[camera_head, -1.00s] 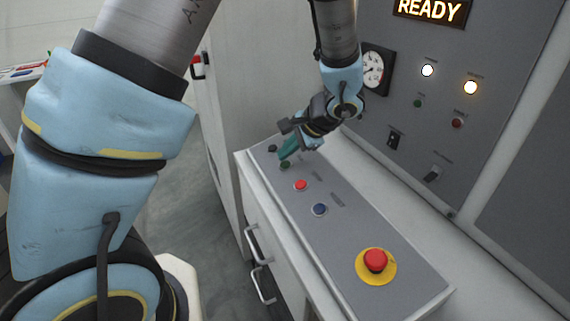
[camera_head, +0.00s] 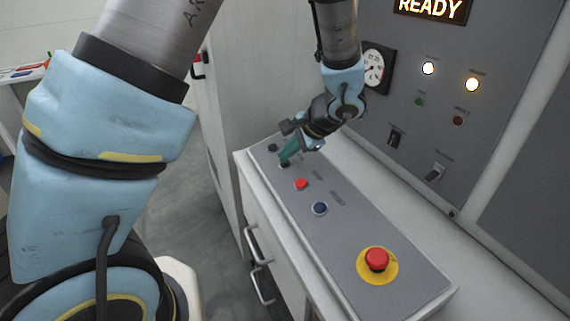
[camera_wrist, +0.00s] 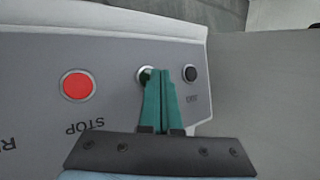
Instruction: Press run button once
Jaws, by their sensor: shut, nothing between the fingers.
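My gripper (camera_head: 285,160) has its teal fingers shut together and empty, pointing down at the far end of the sloped grey button panel (camera_head: 338,238). The run button (camera_head: 284,165) is a small dark button partly hidden by the fingertips. In the wrist view my gripper (camera_wrist: 163,73) covers part of this button (camera_wrist: 144,74), and its pale rim shows at the left finger's tip. I cannot tell whether the tips touch it or whether it is pushed in. A READY display (camera_head: 428,9) is lit above.
The red stop button (camera_head: 301,184) and a blue button (camera_head: 319,208) lie nearer on the panel. A black button (camera_wrist: 190,73) sits right of the fingers. A red emergency mushroom (camera_head: 376,259) is at the near end. White (camera_head: 428,68) and amber (camera_head: 472,84) lamps are lit.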

